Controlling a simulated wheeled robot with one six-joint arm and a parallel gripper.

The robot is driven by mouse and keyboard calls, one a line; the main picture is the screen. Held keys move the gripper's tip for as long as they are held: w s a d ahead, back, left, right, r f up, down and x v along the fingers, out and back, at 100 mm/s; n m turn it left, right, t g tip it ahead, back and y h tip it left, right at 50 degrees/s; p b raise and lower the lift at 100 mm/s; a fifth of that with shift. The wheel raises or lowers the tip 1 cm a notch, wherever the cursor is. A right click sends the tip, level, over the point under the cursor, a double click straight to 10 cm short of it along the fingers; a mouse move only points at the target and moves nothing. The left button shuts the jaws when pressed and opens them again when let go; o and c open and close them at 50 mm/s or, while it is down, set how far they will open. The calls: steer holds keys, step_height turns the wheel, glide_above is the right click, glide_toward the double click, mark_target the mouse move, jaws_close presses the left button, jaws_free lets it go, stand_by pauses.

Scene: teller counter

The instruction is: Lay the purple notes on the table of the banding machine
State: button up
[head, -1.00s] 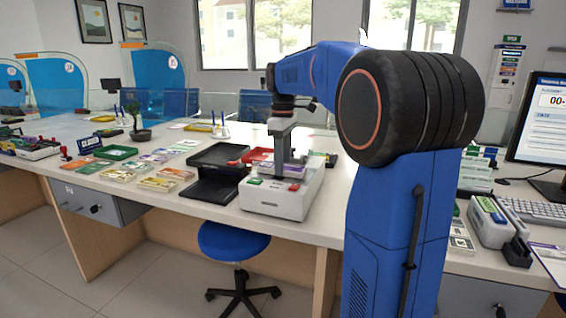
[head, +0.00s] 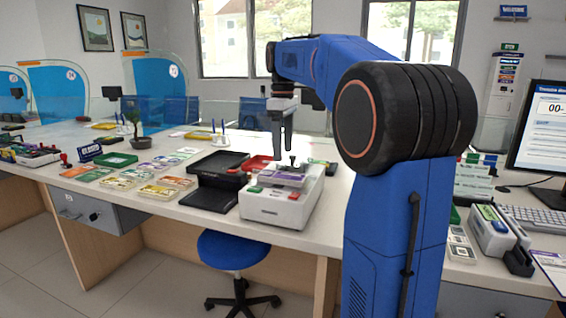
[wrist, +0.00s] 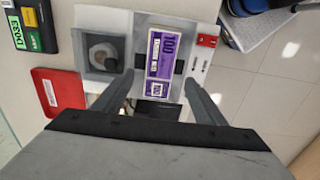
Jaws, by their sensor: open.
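The purple notes (wrist: 161,55), marked 100, lie flat on the table of the banding machine (wrist: 188,18) in the wrist view. In the head view a thin purple edge of the notes (head: 286,170) shows on top of the white banding machine (head: 278,206). My gripper (head: 282,150) is above the machine, pointing down, open and empty. In the wrist view its two fingers (wrist: 159,80) stand apart on either side of the notes' near end, with the notes below and clear of them.
A black tray unit (head: 213,181) stands left of the machine, with a red pad (wrist: 57,92) nearby. Several note stacks (head: 158,191) and a green tray (head: 116,160) lie farther left. A monitor (head: 540,125) and keyboard are at the right. A blue stool (head: 233,248) is below the counter.

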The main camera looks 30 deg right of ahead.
steer(key=shift+r, duration=2.2)
steer(key=s+a+f+m+t, duration=0.1)
steer(key=s+a+f+m, duration=0.1)
steer(key=s+a+f, duration=0.3)
steer(key=s+a+f+m+t, duration=0.2)
steer(key=s+a+f, duration=0.3)
steer(key=s+f, duration=0.8)
steer(key=s+a+f+m+t, duration=0.1)
steer(key=s+a+f+m, duration=0.2)
steer(key=s+f, duration=0.7)
steer(key=s+a, duration=0.2)
steer(key=shift+s+a+m+t, duration=0.15)
steer(key=shift+a+m+t, duration=0.15)
steer(key=shift+a+t, duration=0.1)
